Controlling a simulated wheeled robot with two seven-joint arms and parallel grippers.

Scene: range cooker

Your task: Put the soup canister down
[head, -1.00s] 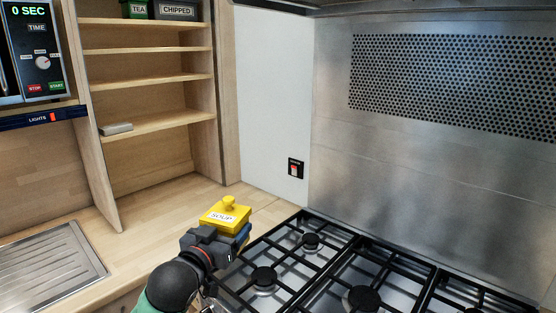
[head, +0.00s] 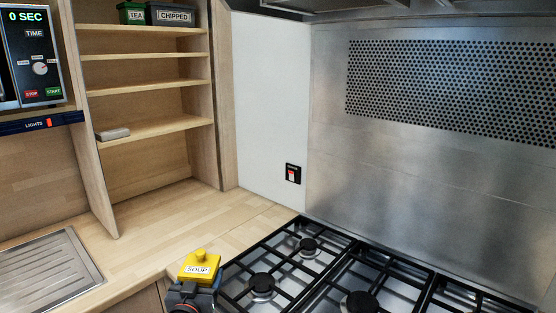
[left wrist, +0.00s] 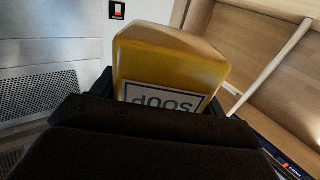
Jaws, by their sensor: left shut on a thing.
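The yellow soup canister (head: 199,267), with a knobbed lid and a white SOUP label, is at the lower middle-left of the head view. My left gripper (head: 193,288) is shut on it. My right gripper is not in view.
The wooden worktop (head: 190,220) is clear behind the canister. The gas hob (head: 300,270) with black grates lies to the right. A steel drainer (head: 48,275) is at the left. Shelves (head: 150,129) hold a small grey item (head: 113,134), a TEA tin and a CHIPPED tin.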

